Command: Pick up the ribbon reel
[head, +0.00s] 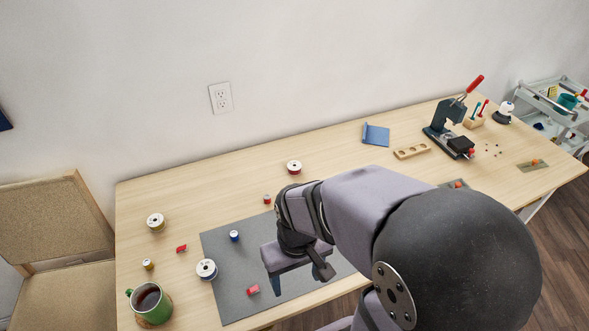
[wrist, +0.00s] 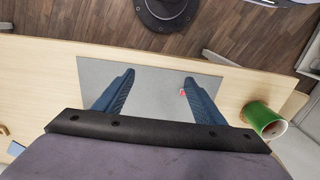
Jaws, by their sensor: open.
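Three white-flanged reels that could be the ribbon reel stand on the table in the head view. One reel with dark winding (head: 206,269) is at the left edge of the grey mat, one with yellowish winding (head: 156,222) is farther back left, and one with red winding (head: 294,167) is near the back edge. I cannot tell which is meant. My gripper (head: 300,279) is over the mat, right of the first reel and apart from all three. Its blue fingers also show in the wrist view (wrist: 159,77), spread apart with nothing between them. No reel shows clearly there.
The grey mat (head: 225,293) bears a small blue spool (head: 234,236) and a red piece (head: 252,290). A green mug (head: 151,304) stands at the front left. A press (head: 450,128), wooden block (head: 412,151) and blue stand (head: 376,135) are back right.

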